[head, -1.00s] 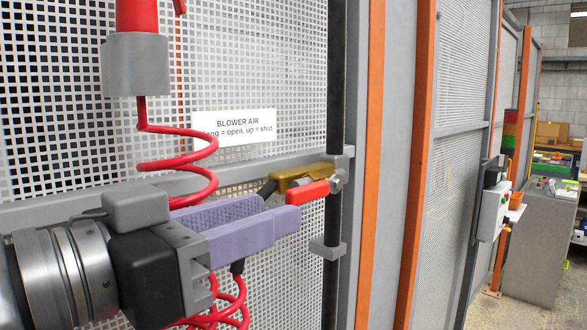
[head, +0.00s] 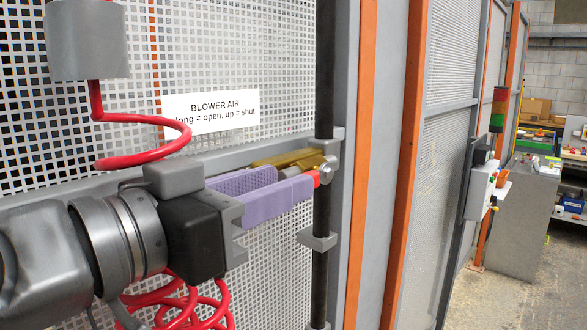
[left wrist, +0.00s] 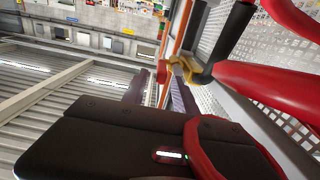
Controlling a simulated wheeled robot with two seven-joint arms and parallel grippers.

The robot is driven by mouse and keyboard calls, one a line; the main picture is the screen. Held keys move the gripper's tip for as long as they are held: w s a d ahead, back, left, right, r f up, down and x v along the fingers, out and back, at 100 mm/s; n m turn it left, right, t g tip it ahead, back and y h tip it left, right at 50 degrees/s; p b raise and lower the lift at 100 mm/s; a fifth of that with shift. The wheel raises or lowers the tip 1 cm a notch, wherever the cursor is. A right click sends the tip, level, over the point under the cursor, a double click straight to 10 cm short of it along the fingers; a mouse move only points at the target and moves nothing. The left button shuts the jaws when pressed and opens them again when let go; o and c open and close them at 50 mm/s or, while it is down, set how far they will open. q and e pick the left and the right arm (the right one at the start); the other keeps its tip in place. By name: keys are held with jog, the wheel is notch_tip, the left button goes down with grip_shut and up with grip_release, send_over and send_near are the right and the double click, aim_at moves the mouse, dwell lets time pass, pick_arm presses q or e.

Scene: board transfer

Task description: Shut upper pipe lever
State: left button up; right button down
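The brass valve (head: 292,159) with its red lever (head: 316,177) is on a dark vertical pipe (head: 324,95). In the head view only a small red end shows, just past my near fingertip; the rest of the lever is hidden. My left gripper (head: 292,182) has lilac fingers that point right and reach the valve. In the left wrist view the fingers (left wrist: 158,92) stand apart, and the red lever (left wrist: 161,70) and brass body (left wrist: 182,66) show near the gap between their tips. I cannot tell whether they touch the lever. My right gripper is not in view.
A white "BLOWER AIR" sign (head: 210,109) is on the perforated mesh panel behind. A coiled red hose (head: 135,155) hangs close to my left arm. A grey pipe bracket (head: 318,240) sits below the valve. Orange posts (head: 402,170) and a grey cabinet (head: 513,215) stand to the right.

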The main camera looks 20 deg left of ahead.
aim_at(317, 170)
pick_arm(q)
jog(key=shift+p+x, duration=0.3)
jog(key=shift+x, duration=1.45)
jog(key=shift+c, duration=0.3)
grip_shut()
